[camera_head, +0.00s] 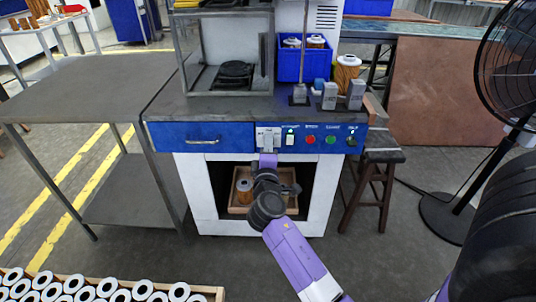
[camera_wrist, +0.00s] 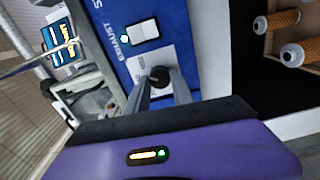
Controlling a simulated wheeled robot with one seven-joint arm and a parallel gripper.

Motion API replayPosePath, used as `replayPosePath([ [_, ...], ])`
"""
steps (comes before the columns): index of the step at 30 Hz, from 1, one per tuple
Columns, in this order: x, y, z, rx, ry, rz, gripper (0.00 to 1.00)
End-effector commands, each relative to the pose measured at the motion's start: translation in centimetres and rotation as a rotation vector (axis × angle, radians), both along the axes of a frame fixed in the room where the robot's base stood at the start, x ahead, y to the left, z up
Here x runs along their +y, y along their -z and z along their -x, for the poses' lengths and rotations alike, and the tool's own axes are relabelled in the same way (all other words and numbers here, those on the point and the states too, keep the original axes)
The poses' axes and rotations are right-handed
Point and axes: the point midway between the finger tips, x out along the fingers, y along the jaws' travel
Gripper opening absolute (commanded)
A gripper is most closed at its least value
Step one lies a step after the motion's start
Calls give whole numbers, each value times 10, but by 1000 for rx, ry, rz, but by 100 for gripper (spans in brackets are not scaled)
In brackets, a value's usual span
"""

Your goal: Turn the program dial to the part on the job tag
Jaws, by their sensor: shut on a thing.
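The program dial is a dark knob (camera_wrist: 160,75) on a pale plate beside the EXHAUST switch in the wrist view. My gripper (camera_wrist: 162,84) has its two grey fingers closed around the knob. In the head view my gripper (camera_head: 267,157) reaches up to the pale plate (camera_head: 268,138) on the blue panel front; it hides the knob there. A dark tag with yellow and white lettering (camera_wrist: 60,42), possibly the job tag, shows at the upper left of the wrist view. Its lettering is too small and tilted to read. The dial's markings cannot be read.
Right of the plate sit a white switch (camera_head: 290,139), a red button (camera_head: 310,140) and a green button (camera_head: 331,140). Below, an open white cabinet (camera_head: 204,205) holds a wooden tray of cartridges. A stool (camera_head: 378,157) and fan stand right; a grey table (camera_head: 85,85) left.

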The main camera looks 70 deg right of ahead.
Motion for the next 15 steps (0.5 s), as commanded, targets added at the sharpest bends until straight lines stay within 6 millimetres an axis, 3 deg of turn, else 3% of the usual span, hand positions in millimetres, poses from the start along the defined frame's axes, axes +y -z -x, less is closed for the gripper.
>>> replayPosePath([
  [15, 0, 3, 1, -350, 2, -146, 0],
])
